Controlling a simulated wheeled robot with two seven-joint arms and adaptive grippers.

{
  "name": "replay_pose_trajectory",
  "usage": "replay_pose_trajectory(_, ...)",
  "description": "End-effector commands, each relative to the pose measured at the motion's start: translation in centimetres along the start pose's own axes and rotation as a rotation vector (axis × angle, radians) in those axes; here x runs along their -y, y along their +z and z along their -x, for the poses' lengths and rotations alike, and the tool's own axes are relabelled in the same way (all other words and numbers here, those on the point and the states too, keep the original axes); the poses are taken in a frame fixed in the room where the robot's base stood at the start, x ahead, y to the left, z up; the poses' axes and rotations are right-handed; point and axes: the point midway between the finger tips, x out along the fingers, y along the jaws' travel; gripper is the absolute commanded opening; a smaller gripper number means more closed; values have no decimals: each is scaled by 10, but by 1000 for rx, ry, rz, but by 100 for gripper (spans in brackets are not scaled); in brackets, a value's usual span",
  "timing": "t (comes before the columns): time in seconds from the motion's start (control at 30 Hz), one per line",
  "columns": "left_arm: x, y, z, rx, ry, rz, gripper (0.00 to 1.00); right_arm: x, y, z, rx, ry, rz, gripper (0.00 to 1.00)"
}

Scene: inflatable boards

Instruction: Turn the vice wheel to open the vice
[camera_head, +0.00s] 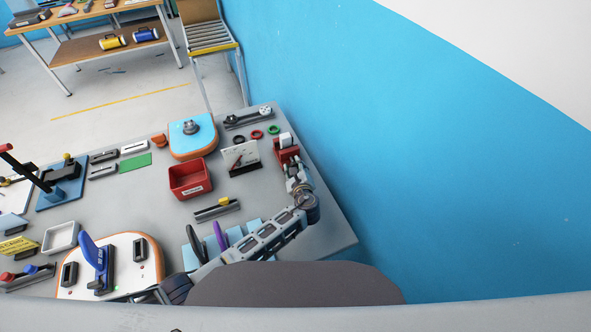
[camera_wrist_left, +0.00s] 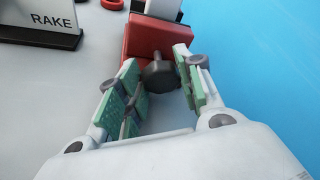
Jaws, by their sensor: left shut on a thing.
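The red vice (camera_head: 286,152) stands near the right edge of the grey table in the head view. It fills the top middle of the left wrist view (camera_wrist_left: 150,42). A pale block (camera_head: 287,140) shows at its far end. The dark vice wheel (camera_wrist_left: 160,77) faces my left gripper. My left gripper (camera_head: 292,172) reaches the near end of the vice, and its green-padded fingers show in the left wrist view (camera_wrist_left: 160,84). They are shut on the wheel, one on each side. The head view hides the wheel behind the gripper. My right gripper is in neither view.
A stand with a "RAKE" card (camera_wrist_left: 45,24) is left of the vice. A red bin (camera_head: 190,180) and a blue-topped board (camera_head: 193,136) lie farther left. Small rings (camera_head: 257,134) lie behind the stand. The blue wall (camera_head: 400,150) is close on the right.

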Motion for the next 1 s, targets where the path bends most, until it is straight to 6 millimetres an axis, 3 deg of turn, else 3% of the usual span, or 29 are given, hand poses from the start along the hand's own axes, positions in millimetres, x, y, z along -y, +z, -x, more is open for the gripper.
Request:
replay_pose_trajectory(0.57,-1,-2,0,-6,-19,52,12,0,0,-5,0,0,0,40)
replay_pose_trajectory(0.6,-1,-2,0,-6,-19,52,37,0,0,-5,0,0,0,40)
replay_pose_trajectory(0.73,-2,-3,1,-6,-18,50,54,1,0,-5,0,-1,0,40)
replay_pose_trajectory(1.0,-3,-4,1,-8,-16,49,57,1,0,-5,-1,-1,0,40)
